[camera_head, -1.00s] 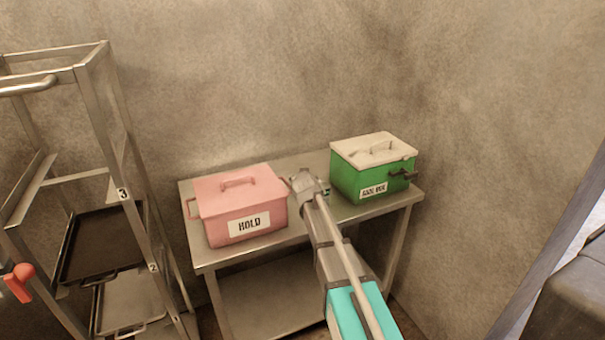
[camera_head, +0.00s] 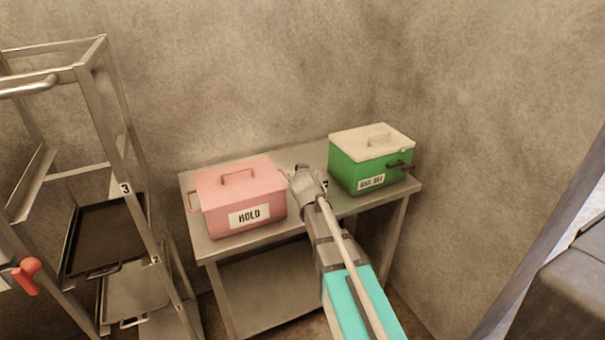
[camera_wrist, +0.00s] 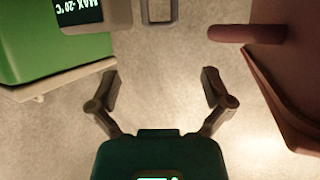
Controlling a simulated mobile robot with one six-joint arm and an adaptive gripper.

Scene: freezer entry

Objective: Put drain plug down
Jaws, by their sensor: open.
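My gripper (camera_wrist: 161,84) is open, with nothing between its fingers in the wrist view. In the head view my gripper (camera_head: 303,174) is over the metal table (camera_head: 212,246), between a pink lidded box marked HOLD (camera_head: 210,215) and a green box with a cream lid (camera_head: 352,176). I cannot make out a drain plug in either view. A dark fitting (camera_head: 400,167) sticks out from the green box's right side; I cannot tell what it is. In the wrist view the green box (camera_wrist: 40,45) is at upper left and the pink box (camera_wrist: 290,75) at right.
A grey device with a dark display reading MAX -20°C (camera_wrist: 78,12) and a rectangular loop (camera_wrist: 158,10) lie beyond my fingers. A metal rack with trays (camera_head: 105,240) stands left of the table. Bare tabletop (camera_wrist: 160,60) shows between the boxes.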

